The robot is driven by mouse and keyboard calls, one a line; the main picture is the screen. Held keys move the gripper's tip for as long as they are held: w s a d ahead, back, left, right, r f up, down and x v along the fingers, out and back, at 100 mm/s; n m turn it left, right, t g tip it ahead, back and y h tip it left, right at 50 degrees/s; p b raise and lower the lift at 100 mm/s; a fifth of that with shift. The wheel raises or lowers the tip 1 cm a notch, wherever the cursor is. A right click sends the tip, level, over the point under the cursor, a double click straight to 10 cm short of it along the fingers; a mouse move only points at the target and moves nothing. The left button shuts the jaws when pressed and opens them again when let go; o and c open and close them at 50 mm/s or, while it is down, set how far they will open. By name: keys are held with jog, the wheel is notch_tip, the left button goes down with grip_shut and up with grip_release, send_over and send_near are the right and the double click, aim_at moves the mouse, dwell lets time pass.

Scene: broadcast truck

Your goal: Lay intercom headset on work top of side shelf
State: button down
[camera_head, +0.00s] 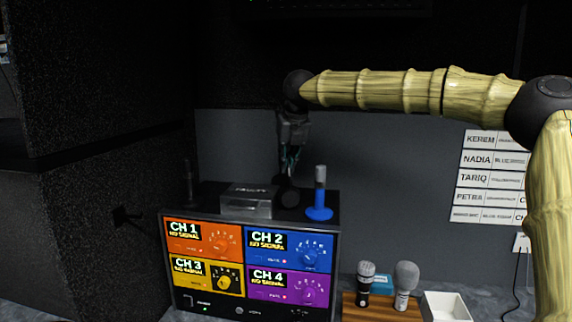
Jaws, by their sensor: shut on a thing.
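My gripper (290,160) points down above the top of the four-channel unit, near its back. It is shut on a dark thing with a round black part (290,198), which seems to be the intercom headset. The fingers and the dark background hide much of its shape. The round part hangs between a grey box and a blue-based stand; I cannot tell whether it touches the unit's top. I cannot tell for sure which surface is the side shelf; a dark ledge (90,152) runs along the left side.
The four-channel unit (245,306) has coloured panels. On it stand the grey box (246,203) and the blue stand (319,212). Two microphones (364,284) (405,284) stand on a wooden block (380,311) beside a white tray (446,307). Name labels (492,177) hang on the wall.

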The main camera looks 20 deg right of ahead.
jog(key=shift+s+f, duration=0.25)
jog(key=shift+s+r, duration=0.3)
jog(key=shift+s, duration=0.6)
jog(key=shift+w+f, duration=0.3)
jog(key=shift+w, duration=0.05)
jog(key=c, duration=1.7)
grip_release()
jog(key=shift+w+f, duration=0.2)
jog(key=shift+w, duration=0.1)
jog(key=shift+c, duration=0.2)
jog(key=shift+o, duration=1)
jog(key=shift+s+r, duration=0.25)
jog(key=shift+s, duration=0.1)
jog(key=shift+w, duration=0.1)
